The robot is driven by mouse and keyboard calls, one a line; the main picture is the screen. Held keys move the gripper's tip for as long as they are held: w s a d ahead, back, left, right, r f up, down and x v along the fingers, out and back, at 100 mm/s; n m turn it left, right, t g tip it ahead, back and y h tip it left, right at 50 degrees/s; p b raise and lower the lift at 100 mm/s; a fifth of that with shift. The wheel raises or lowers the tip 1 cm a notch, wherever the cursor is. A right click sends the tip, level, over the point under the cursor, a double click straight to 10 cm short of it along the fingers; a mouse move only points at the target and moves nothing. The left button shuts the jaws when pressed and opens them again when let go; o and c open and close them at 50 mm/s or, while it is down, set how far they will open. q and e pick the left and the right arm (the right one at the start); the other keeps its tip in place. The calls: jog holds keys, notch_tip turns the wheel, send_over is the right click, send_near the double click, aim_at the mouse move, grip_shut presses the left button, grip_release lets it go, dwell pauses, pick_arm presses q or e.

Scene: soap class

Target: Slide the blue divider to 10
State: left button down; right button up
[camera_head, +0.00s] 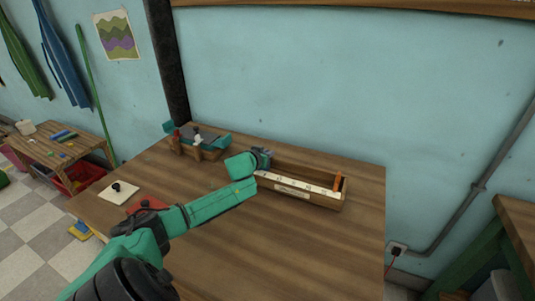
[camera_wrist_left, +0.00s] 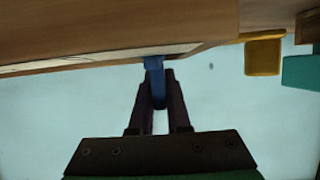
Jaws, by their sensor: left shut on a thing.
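A long wooden box (camera_head: 322,199) with a pale scale strip (camera_head: 292,187) along its front stands on the table, right of the middle. An orange divider (camera_head: 338,182) stands near its right end. My left gripper (camera_head: 264,155) is at the left end of the box. In the left wrist view my left gripper (camera_wrist_left: 158,88) is shut on the blue divider (camera_wrist_left: 154,80), at the edge of the wooden box (camera_wrist_left: 100,35). The arm and gripper hide the blue divider in the head view. The scale marks are too small to read. My right gripper is out of view.
A wooden holder with teal and dark parts (camera_head: 200,143) stands at the back left of the table (camera_head: 270,255). A pale plate with a black knob (camera_head: 118,191) and a red item (camera_head: 148,203) lie at the left. The table's front right is clear.

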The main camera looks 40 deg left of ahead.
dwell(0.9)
pick_arm(q)
jog(key=d, duration=0.2)
jog(key=w+d, duration=0.1)
jog(key=d, duration=0.2)
jog(key=w+d, duration=0.1)
jog(key=d, duration=0.1)
jog(key=shift+w+d, duration=0.25)
jog(key=shift+d, duration=0.1)
jog(key=c, duration=0.9)
grip_release()
jog(key=shift+s, duration=0.15)
jog(key=v, duration=1.4)
jog(key=shift+s+r, duration=0.1)
